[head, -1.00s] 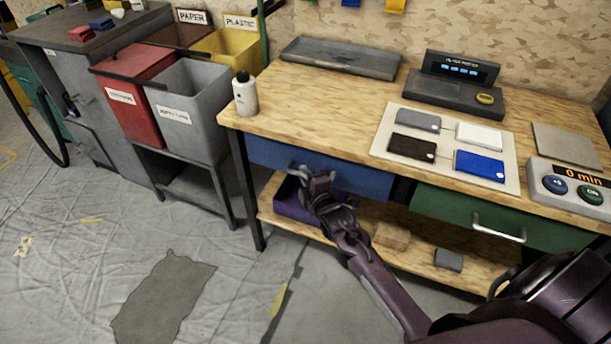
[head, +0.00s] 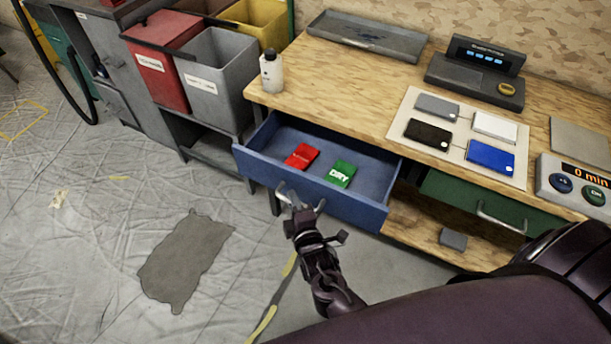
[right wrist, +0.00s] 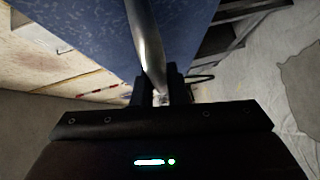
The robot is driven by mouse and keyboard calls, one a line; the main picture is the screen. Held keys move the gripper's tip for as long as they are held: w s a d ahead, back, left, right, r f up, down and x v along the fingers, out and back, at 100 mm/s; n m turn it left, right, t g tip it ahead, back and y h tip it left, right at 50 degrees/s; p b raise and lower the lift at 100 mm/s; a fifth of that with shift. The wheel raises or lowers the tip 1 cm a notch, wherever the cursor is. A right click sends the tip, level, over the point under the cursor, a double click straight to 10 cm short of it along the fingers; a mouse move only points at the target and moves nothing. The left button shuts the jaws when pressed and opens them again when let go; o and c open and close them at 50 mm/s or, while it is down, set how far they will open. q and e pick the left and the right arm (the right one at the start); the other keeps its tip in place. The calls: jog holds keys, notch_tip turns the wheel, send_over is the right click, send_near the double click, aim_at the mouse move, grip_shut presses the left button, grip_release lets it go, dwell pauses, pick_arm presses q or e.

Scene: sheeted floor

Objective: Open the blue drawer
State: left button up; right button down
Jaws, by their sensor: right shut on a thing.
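The blue drawer (head: 335,199) under the left part of the wooden workbench is pulled well out in the head view. A red block-like item (head: 302,156) and a green one marked DRY (head: 341,173) lie inside it. My right gripper (head: 300,203) is at the drawer's front, shut on the metal handle (head: 283,190). In the right wrist view the handle bar (right wrist: 147,45) runs between the fingers (right wrist: 160,88), with the blue drawer front (right wrist: 90,35) behind it. My left gripper is not in view.
A green drawer (head: 480,205) with a metal handle is shut at the right. A white bottle (head: 271,70) stands at the bench's left corner. Red (head: 160,62) and grey (head: 215,85) bins stand left of the bench. The floor in front of the drawer is clear.

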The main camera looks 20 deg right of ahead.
jog(key=shift+s+a+p, duration=0.5)
jog(key=shift+s+a, duration=1.25)
jog(key=shift+a, duration=0.3)
jog(key=c, duration=1.5)
grip_release()
jog(key=shift+o, duration=0.2)
jog(key=s+r, duration=0.1)
jog(key=s, duration=0.6)
jog(key=shift+s+a, duration=0.25)
jog(key=shift+s, duration=0.1)
